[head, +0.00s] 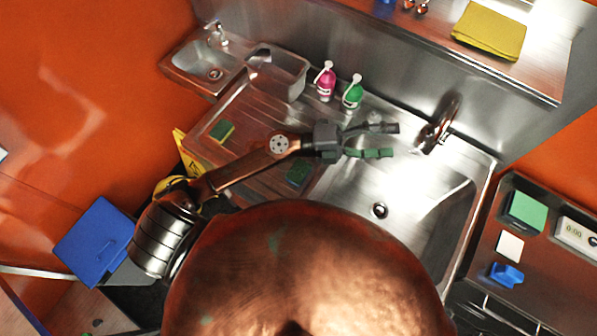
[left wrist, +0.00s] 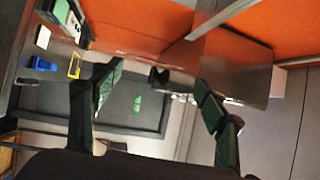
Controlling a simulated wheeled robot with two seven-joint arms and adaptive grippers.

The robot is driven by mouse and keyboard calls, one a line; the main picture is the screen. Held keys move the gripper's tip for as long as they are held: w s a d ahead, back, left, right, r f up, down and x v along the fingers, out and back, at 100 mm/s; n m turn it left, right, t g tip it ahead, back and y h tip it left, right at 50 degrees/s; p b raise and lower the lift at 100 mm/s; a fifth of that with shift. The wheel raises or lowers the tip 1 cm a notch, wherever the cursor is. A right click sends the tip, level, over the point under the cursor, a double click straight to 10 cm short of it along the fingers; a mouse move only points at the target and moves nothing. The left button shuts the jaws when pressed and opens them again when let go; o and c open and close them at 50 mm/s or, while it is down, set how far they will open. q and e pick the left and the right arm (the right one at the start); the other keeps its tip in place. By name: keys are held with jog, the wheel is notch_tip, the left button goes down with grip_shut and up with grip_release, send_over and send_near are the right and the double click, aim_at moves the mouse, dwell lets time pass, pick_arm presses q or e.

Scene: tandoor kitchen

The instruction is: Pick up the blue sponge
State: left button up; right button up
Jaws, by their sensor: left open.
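A small sponge with a dark green top and what looks like a bluish side (head: 298,174) lies on the steel drainboard, just below my left forearm in the head view. Its colour is hard to tell in the shade. My left gripper (head: 392,141) is open and empty above the sink basin, to the right of that sponge. In the left wrist view the open fingers (left wrist: 160,78) have nothing between them. A second sponge, yellow with a green top (head: 222,131), lies farther left on the drainboard. My right gripper is not in view.
A pink bottle (head: 325,84) and a green bottle (head: 352,94) stand behind my left arm. The faucet (head: 436,128) rises right of the gripper. A steel container (head: 277,75) stands at the back left. A blue object (head: 507,274) lies on the right counter.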

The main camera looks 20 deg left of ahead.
pick_arm(q)
jog(key=s+d+f+m+g+y, duration=0.2)
jog(key=s+f+m+g+y, duration=0.25)
jog(key=f, duration=0.55)
jog(key=m+g+y, duration=0.2)
jog(key=g+y, duration=0.1)
jog(key=y, duration=1)
send_over(299, 171)
jog(key=f, duration=1.8)
jog(key=shift+w+d+f, duration=0.2)
jog(key=shift+w, duration=0.05)
jog(key=shift+a+f+y+p, duration=0.15)
jog(key=shift+a+f+p, duration=0.05)
jog(key=shift+f, duration=0.35)
jog(key=shift+a+f+y+p, duration=0.1)
jog(key=shift+a+f+p, duration=0.05)
jog(key=shift+f, duration=0.4)
jog(key=f, duration=0.1)
jog(key=f+p, duration=0.1)
jog(key=f, duration=0.1)
jog(key=f+p, duration=0.1)
jog(key=f, duration=0.1)
jog(key=shift+s, duration=0.25)
jog(key=shift+f, duration=0.3)
jog(key=shift+c, duration=0.4)
